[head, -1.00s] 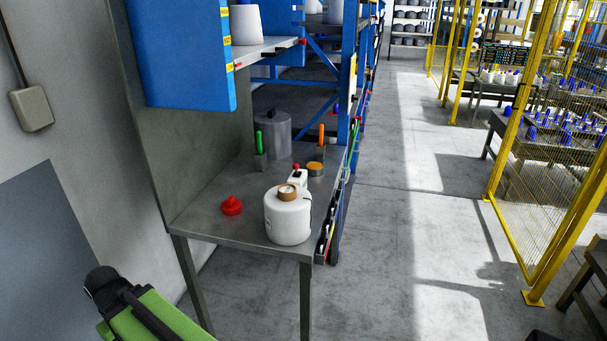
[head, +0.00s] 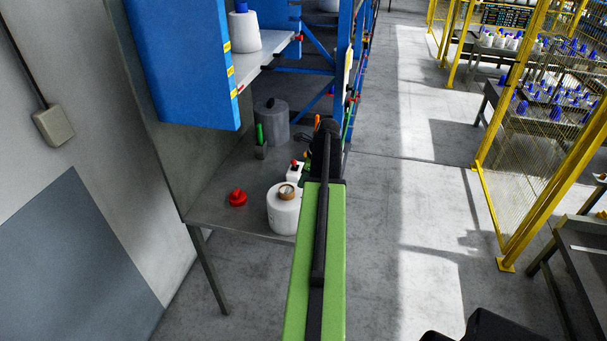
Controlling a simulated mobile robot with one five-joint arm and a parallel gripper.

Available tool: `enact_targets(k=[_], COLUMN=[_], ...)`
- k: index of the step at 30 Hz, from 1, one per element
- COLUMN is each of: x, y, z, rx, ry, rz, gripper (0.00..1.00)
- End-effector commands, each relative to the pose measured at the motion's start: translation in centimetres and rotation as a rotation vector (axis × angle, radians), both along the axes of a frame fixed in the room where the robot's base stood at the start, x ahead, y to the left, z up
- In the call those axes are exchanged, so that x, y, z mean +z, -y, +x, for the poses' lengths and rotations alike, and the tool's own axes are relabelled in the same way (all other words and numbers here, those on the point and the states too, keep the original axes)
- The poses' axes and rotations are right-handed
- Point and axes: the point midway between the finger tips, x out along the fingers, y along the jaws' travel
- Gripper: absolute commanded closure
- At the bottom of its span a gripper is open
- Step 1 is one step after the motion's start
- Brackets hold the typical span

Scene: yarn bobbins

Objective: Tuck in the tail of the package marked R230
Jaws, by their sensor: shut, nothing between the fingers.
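A white yarn package (head: 281,216) with a brown ring-shaped top (head: 287,190) stands upright near the front edge of the grey table (head: 212,207) in the head view. My green arm covers its right edge. I cannot read R230 on it, and no loose tail can be made out. Another white package (head: 245,33) with a blue top stands on the upper shelf; no mark is readable on it either. My arm reaches forward past the right side of the table package. Its black far end lies over the table's back right part. I cannot make out gripper fingers.
A red knobbed object (head: 238,198) lies left of the package. Behind are a small white box with a red button (head: 295,172), a green-handled tool in a holder (head: 261,142) and a grey lidded canister (head: 271,120). A blue cabinet (head: 190,70) overhangs the left. Open floor lies right.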

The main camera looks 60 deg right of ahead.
Motion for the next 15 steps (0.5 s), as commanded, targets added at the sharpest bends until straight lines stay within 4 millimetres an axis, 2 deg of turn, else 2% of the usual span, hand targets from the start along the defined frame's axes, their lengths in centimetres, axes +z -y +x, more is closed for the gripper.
enact_targets(k=[8, 15], x=[-0.3, -1.7], y=[0.3, 0.3], z=[-0.4, -0.4], rx=[-0.02, -0.019], ry=[0.0, 0.0], rz=[0.006, 0.005], gripper=[1.0, 1.0])
